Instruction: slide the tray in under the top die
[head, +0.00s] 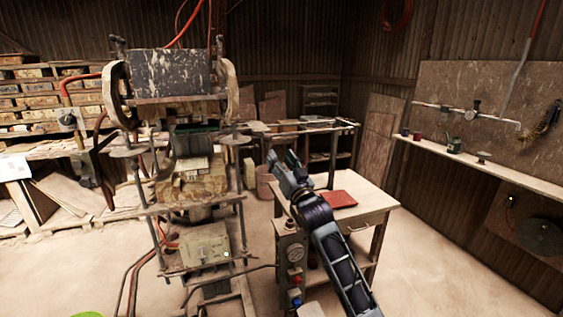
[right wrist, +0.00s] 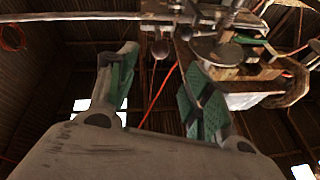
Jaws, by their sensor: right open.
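The press (head: 172,75) stands left of centre in the head view. A dark block that looks like the top die (head: 193,139) hangs in its frame. Below it, a pale flat piece that may be the tray (head: 192,166) sits on the worn lower block (head: 190,187); I cannot make out its edges clearly. My right gripper (head: 281,158) is to the right of the press, apart from it, with nothing between its fingers. In the right wrist view its green-padded fingers (right wrist: 160,60) are spread, with press parts beyond them. My left gripper is not in view.
A wooden table (head: 372,203) with a flat red piece (head: 337,199) stands behind my right arm. A control box (head: 291,252) with a gauge stands in front of it. Hoses run beside the press. The floor at right is clear.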

